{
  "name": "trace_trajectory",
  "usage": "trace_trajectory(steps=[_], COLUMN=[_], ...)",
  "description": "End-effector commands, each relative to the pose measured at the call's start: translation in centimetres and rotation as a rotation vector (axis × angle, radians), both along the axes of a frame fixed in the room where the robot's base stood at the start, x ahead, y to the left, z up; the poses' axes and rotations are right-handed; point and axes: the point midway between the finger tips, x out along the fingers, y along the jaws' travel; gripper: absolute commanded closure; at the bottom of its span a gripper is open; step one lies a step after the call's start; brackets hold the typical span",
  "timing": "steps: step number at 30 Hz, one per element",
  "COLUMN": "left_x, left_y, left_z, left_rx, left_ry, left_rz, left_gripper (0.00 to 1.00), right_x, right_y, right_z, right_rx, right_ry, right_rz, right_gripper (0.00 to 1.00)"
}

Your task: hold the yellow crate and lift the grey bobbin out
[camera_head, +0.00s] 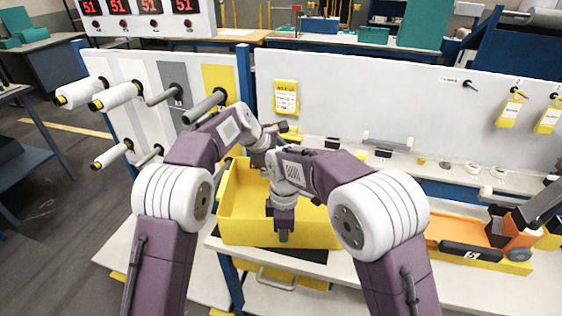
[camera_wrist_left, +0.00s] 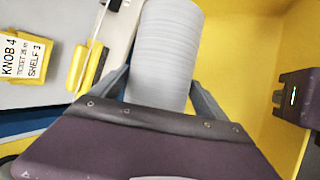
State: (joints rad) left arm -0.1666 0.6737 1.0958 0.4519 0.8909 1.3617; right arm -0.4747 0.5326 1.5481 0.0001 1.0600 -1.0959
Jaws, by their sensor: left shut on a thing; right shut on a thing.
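The yellow crate (camera_head: 235,228) stands on the white worktop in the head view. Its yellow wall (camera_wrist_left: 245,60) fills the right of the left wrist view. The pale grey bobbin (camera_wrist_left: 165,50) is between the fingers of my left gripper (camera_wrist_left: 160,95), which is shut on it. In the head view my left gripper is mostly hidden behind my arms, near the crate's back. I cannot tell how far the bobbin is above the crate floor. My right gripper (camera_head: 284,236) points down at the crate's near wall and is shut on it.
A white panel with rolls on pegs (camera_head: 115,95) stands behind left. A white board with yellow tags (camera_head: 286,97) stands behind the crate. An orange and yellow bin (camera_head: 465,235) with dark parts lies to the right. A dark mat (camera_head: 290,254) shows at the crate's front.

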Motion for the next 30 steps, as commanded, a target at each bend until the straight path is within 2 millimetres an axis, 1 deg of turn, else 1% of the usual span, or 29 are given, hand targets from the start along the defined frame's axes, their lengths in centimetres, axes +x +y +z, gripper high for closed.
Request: trace_trajectory(steps=[24, 30], left_x=[0.2, 0.1], left_y=[-0.1, 0.0], left_z=[7.1, 8.1], left_rx=[-0.003, -0.002], left_ry=[-0.008, -0.005], left_rz=[-0.001, 0.0], left_gripper=[0.87, 0.87], right_x=[-0.1, -0.2], right_y=[0.0, 0.0], right_z=[-0.1, -0.1], right_rx=[-0.003, -0.003], right_ry=[0.005, 0.005], right_rz=[0.003, 0.003], right_gripper=[1.0, 1.0])
